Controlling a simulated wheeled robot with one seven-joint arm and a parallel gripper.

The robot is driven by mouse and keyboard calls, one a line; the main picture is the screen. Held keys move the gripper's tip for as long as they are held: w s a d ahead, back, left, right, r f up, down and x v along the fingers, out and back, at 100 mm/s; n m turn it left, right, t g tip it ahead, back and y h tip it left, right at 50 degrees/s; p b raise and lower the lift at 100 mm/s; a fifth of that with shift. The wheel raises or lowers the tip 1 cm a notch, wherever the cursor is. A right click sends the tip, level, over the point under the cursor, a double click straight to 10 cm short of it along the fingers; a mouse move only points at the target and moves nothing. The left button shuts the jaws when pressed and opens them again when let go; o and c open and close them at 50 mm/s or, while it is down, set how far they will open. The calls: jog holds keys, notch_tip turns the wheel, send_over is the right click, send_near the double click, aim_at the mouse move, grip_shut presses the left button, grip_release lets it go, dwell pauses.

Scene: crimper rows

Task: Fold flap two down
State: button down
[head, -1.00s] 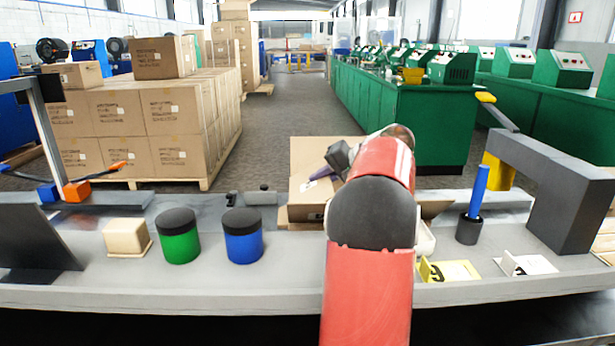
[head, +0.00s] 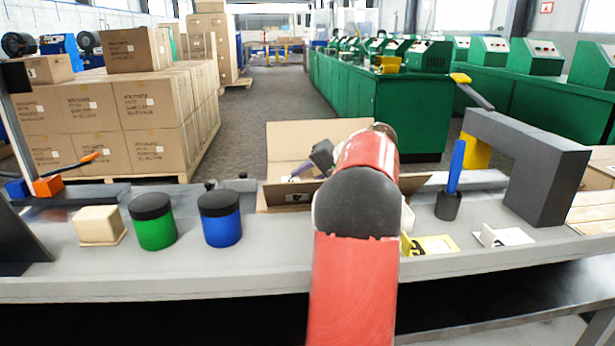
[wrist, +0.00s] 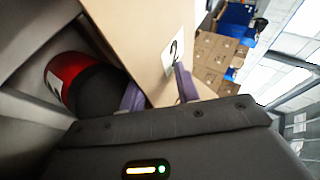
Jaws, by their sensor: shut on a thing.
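An open cardboard box (head: 268,199) stands on the bench, partly hidden behind my red arm. A wide tan flap (head: 290,137) stands up at its back. In the wrist view, a cardboard flap marked "2" (wrist: 150,40) runs between the purple fingers of my gripper (wrist: 159,91). My gripper is shut on this flap, which is tilted in that view. In the head view, my gripper (head: 299,171) is at the box opening, and the arm hides much of the flaps.
A green jar (head: 154,228), a blue jar (head: 221,225) and a tan block (head: 98,225) stand left of the box. The bench front is clear.

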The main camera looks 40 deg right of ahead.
jog(key=shift+w+a+f, duration=0.1)
jog(key=shift+a+f, duration=0.2)
jog(key=shift+f, duration=0.4)
jog(key=c, duration=1.6)
grip_release()
jog(key=shift+c, duration=0.2)
jog(key=shift+a, duration=0.1)
jog(key=v, duration=0.8)
jog(key=shift+r, duration=0.6)
